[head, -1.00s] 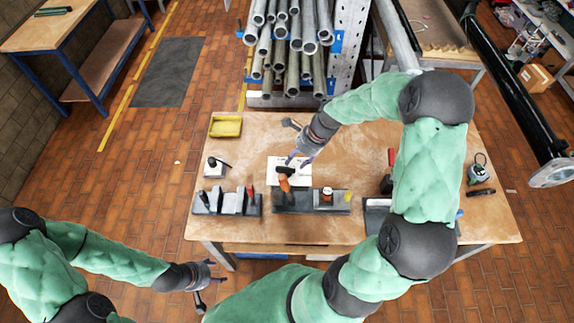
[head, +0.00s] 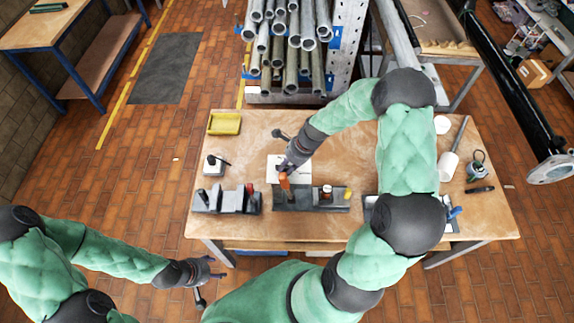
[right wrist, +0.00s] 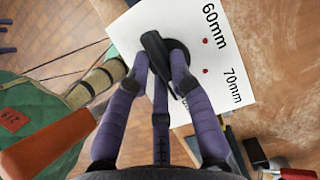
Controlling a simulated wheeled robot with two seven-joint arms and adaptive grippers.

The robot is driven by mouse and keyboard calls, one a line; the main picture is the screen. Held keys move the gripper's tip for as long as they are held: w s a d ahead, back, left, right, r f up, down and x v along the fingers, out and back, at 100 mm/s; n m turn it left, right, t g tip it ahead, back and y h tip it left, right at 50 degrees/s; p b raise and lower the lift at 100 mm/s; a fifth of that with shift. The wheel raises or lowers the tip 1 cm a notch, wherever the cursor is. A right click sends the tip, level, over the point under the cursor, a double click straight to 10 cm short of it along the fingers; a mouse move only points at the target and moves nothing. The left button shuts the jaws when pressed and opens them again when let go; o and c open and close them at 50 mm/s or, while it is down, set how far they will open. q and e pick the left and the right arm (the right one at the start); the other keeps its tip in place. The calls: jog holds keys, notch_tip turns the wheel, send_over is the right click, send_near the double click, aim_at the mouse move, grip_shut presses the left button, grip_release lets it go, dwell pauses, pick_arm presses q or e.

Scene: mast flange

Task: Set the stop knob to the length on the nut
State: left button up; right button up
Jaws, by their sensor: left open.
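The stop knob (right wrist: 165,60) is a black round dial with a raised bar grip, mounted on a white plate (right wrist: 225,85). In the right wrist view the plate carries "60mm" and "70mm" beside red dots; another label is mostly hidden behind a finger. My right gripper (right wrist: 160,62) has its purple fingers down around the bar, with fingertips on both sides; I cannot tell whether they press on it. In the head view my right gripper (head: 288,165) covers much of the plate (head: 276,162). My left gripper (head: 212,270) is open and empty, off the table's front-left. I cannot make out the nut or its marking.
Grey holders (head: 228,202) with tools stand along the table's front. An orange-handled tool (head: 285,186) rises close to my right gripper. A yellow tray (head: 225,124) sits at the back left. A pipe rack (head: 288,40) stands behind the table.

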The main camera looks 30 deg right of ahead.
jog(key=shift+f, duration=0.1)
grip_shut()
jog(key=n+g, duration=0.1)
jog(key=n, duration=0.1)
jog(key=n+b, duration=0.1)
jog(key=n, duration=0.1)
jog(key=shift+w+d+n+g+y, duration=0.1)
jog(key=shift+n+g+y, duration=0.2)
jog(key=shift+g, duration=0.1)
jog(key=n+g, duration=0.1)
jog(key=n, duration=0.1)
jog(key=n+b, duration=0.1)
jog(key=n, duration=0.1)
jog(key=shift+w+f+n+g, duration=0.1)
jog(key=shift+n+g, duration=0.2)
jog(key=shift+g, duration=0.1)
jog(key=n+b, duration=0.1)
jog(key=n, duration=0.1)
jog(key=n+g+b, duration=0.1)
jog(key=n, duration=0.1)
jog(key=shift+w+n+g+h, duration=0.1)
jog(key=shift+n+g+h, duration=0.2)
jog(key=shift+h, duration=0.1)
jog(key=shift+n+g+h+b, duration=0.5)
jog(key=shift+n+g+h, duration=0.1)
jog(key=shift+n, duration=1.4)
jog(key=o, duration=0.9)
grip_release()
jog(key=shift+w+d, duration=0.1)
jog(key=shift+w, duration=0.05)
